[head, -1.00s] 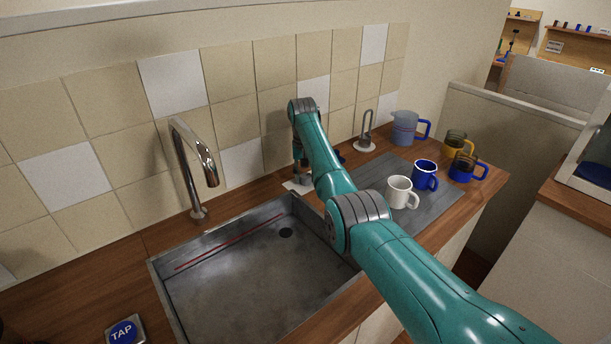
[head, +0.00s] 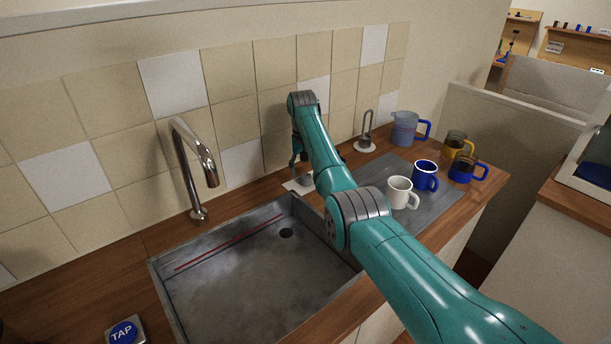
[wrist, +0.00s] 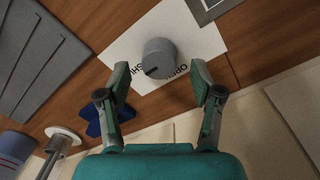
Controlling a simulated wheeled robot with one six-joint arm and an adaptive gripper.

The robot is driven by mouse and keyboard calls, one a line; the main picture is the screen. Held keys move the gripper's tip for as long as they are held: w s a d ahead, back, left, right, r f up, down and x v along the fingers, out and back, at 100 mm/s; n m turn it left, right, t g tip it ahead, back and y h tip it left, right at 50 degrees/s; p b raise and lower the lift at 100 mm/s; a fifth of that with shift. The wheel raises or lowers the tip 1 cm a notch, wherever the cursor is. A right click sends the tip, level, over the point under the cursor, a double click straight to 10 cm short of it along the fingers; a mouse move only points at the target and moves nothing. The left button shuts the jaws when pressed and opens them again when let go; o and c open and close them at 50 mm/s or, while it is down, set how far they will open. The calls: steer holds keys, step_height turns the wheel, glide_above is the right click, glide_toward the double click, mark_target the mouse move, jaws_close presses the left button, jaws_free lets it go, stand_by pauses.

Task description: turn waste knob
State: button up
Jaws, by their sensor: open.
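The waste knob (wrist: 160,58) is a short grey cylinder with a dark pointer mark on its rim. My gripper (wrist: 160,72) is open and empty in the wrist view. Its fingertips are on either side of the knob, with a visible gap to each side. In the head view my gripper (head: 298,172) is partly hidden by my arm.
The sink (head: 250,270) and chrome tap (head: 190,165) are to the left. Mugs, including a white one (head: 399,191), stand on the grey drainer (head: 425,222). The tiled wall (head: 235,110) is close behind.

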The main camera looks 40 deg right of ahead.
mark_target(304, 175)
step_height(304, 175, up, 10)
steer(key=shift+a+f, duration=0.15)
steer(key=shift+w, duration=0.1)
stand_by(0.6)
